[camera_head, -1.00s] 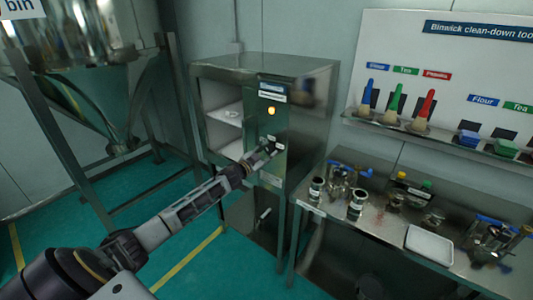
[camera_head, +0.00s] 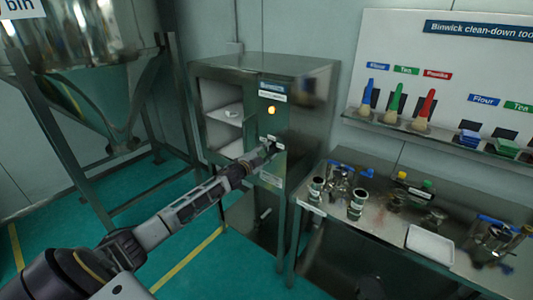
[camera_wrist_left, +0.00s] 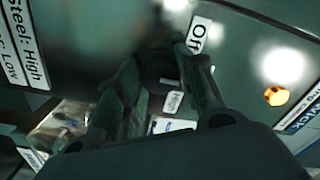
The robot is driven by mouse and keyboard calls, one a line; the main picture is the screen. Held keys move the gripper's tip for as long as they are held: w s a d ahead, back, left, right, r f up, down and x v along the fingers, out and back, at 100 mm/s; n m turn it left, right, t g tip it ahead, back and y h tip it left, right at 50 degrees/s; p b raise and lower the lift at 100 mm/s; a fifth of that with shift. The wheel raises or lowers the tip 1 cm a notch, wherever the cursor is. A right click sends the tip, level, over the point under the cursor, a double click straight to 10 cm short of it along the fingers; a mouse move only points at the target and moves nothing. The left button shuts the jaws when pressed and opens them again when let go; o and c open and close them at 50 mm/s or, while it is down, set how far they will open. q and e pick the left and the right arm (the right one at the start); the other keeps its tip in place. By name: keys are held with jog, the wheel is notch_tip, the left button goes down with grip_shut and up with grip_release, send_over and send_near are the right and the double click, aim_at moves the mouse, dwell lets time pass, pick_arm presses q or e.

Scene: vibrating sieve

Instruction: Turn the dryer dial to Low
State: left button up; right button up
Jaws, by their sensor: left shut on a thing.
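The dryer (camera_head: 312,115) is a steel cabinet with a dark control panel on its front and open shelves beside it. My left gripper (camera_head: 268,148) reaches the panel below the lit amber lamp (camera_head: 271,110). In the left wrist view its fingers (camera_wrist_left: 163,80) are closed around the dark round dial (camera_wrist_left: 158,66). A short white mark shows on the dial. An "Off" label (camera_wrist_left: 198,35) sits beside the right finger, and a "High" label (camera_wrist_left: 174,101) shows between the fingers. No Low label beside the dial is readable; the left finger covers part of the panel. My right gripper is not in view.
A steel bench (camera_head: 390,237) with metal parts and a white tray (camera_head: 430,244) stands right of the dryer. A tool board (camera_head: 450,70) with coloured brushes hangs above it. A hopper on a frame (camera_head: 90,90) stands at left. Green floor is open between.

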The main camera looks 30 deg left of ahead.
pick_arm(q)
jog(key=o, duration=1)
jog(key=shift+o, duration=0.2)
jog(key=shift+s, duration=0.1)
jog(key=shift+s, duration=0.1)
jog(key=shift+s+a+f, duration=0.1)
jog(key=shift+s, duration=0.55)
jog(key=s, duration=1)
jog(key=shift+a, duration=0.35)
jog(key=shift+s, duration=0.1)
